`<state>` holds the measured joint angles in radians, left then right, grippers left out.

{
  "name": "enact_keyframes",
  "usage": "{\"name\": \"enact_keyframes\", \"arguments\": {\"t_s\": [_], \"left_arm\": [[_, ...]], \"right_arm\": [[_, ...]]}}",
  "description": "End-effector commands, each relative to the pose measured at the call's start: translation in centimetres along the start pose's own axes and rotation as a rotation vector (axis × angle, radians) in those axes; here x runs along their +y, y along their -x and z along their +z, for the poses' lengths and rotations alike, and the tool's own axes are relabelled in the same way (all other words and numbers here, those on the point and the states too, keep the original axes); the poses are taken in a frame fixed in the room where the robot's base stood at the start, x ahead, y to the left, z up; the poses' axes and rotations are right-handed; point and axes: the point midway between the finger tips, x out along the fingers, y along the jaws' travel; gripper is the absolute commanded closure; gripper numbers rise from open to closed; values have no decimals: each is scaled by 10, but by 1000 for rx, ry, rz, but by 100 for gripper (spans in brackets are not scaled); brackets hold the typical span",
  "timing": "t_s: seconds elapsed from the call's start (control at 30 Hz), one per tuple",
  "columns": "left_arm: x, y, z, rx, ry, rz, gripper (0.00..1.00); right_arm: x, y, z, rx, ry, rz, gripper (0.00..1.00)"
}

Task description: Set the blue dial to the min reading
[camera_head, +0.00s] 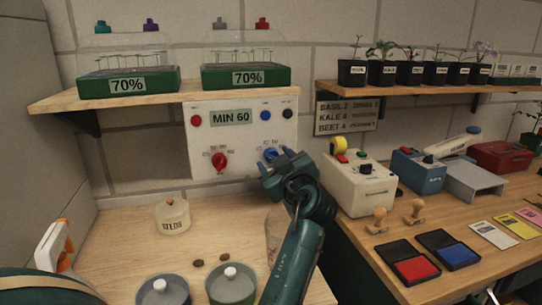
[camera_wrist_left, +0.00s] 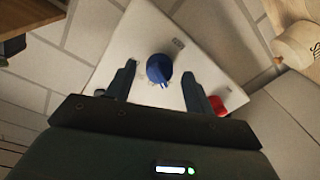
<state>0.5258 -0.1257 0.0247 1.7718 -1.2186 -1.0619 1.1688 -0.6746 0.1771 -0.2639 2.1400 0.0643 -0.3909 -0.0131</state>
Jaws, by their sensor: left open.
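The blue dial (camera_head: 270,153) is on the lower right of the white control panel (camera_head: 250,137), partly hidden by my left gripper (camera_head: 281,164) in the head view. In the left wrist view, the blue dial (camera_wrist_left: 159,68) sits between the two spread fingers, with visible gaps on both sides. My left gripper is open and empty in front of the panel. The panel's display (camera_head: 231,117) reads "MIN 60". The dial's scale marks are too small to read. My right gripper is not in view.
A red dial (camera_head: 220,161) is left of the blue one; it also shows in the left wrist view (camera_wrist_left: 217,104). A shelf (camera_head: 165,98) with green-based trays overhangs the panel. A cream device (camera_head: 359,185) stands right of my arm. A seeds jar (camera_head: 173,217) stands below left.

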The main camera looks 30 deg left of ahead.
Motion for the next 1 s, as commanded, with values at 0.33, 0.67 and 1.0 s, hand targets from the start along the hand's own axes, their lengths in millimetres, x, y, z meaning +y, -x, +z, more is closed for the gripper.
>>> {"name": "enact_keyframes", "arguments": {"t_s": [0.33,0.67,1.0], "left_arm": [[1,3,1,0,0,-1,47],[1,2,1,0,0,-1,58],[1,2,0,0,0,-1,86]], "right_arm": [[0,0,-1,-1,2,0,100],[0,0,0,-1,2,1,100],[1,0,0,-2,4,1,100]]}}
